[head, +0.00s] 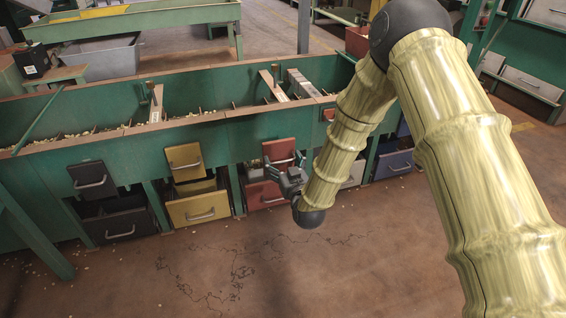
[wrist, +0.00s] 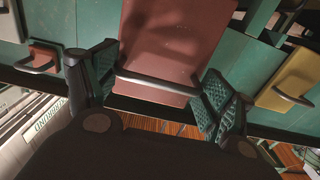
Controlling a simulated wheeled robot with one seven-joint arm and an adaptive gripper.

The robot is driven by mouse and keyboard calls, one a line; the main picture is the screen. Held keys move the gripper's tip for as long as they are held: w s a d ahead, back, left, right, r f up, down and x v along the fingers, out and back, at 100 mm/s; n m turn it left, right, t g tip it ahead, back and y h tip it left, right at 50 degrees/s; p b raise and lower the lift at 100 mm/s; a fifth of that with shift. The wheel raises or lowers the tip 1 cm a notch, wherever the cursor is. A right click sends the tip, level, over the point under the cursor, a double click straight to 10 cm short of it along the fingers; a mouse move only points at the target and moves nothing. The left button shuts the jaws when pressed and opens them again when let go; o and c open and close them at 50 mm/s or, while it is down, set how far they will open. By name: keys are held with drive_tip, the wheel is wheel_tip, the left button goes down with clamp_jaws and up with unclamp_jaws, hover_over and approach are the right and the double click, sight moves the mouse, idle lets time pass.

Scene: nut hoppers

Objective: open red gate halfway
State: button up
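The red gate (head: 280,149) is a flat panel on the green hopper front, right of the yellow gate. My gripper (head: 284,172) is in front of its lower part and hides some of it. In the wrist view the red gate (wrist: 170,45) fills the upper middle, with a dark bar handle (wrist: 160,83) across it. My gripper (wrist: 157,82) is open, with one finger pad near each end of the handle. I cannot tell whether the pads touch it. The gate's opening is largely hidden in the head view.
A red bin (head: 262,194) sits below the red gate. The yellow gate (head: 185,160) and dark gate (head: 89,178) are to the left. A small reddish panel (head: 329,114) is to the right. The floor (head: 240,270) in front is clear.

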drive_tip(key=c, duration=0.7)
drive_tip(key=shift+w+a+r+p, duration=0.1)
drive_tip(key=shift+w+r+p, duration=0.1)
drive_tip(key=shift+w+p, duration=0.4)
drive_tip(key=shift+f+p, duration=0.1)
drive_tip(key=shift+p, duration=0.2)
drive_tip(key=shift+c, duration=0.2)
drive_tip(key=o, duration=1.4)
drive_tip(key=shift+o, duration=0.4)
drive_tip(key=v, duration=1.2)
